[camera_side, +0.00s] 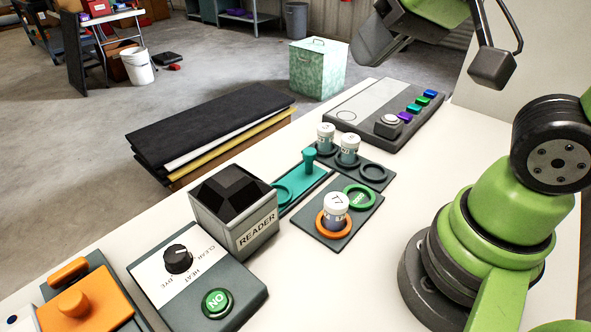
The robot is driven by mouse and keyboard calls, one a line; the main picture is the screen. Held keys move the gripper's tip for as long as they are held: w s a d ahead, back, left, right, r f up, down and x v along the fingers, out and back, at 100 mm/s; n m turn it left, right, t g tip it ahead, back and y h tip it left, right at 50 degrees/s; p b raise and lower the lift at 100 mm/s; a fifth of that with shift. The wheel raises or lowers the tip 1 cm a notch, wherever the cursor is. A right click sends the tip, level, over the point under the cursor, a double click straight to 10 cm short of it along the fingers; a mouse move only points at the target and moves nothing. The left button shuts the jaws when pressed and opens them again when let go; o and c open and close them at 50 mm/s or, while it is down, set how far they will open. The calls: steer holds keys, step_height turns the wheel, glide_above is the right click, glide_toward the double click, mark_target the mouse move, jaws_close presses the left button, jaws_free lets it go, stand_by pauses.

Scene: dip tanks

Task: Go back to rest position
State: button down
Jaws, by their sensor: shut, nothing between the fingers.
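My gripper (368,48) is at the top of the side view, raised above the far end of the table. It is shut, holds nothing and is apart from everything on the table. A vial marked 17 (335,210) stands upright in an orange ring (321,224) on a dark plate. Two more capped vials, one at the left (326,137) and one at the right (349,149), stand in a dark rack (362,162) whose right ring is empty.
The white table (400,190) also carries a black-topped reader (238,214), a teal slide (309,168), a green ring (359,196), a panel with coloured buttons (385,112), a dial box (178,280) with a green button, and an orange-topped unit (85,300). Dark sheets (205,125) lie beyond its edge.

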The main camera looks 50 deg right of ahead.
steer(key=shift+m, duration=0.3)
steer(key=s, duration=0.2)
steer(key=s+r, duration=0.1)
steer(key=s, duration=0.1)
steer(key=shift+s+d, duration=0.15)
steer(key=shift+s, duration=0.05)
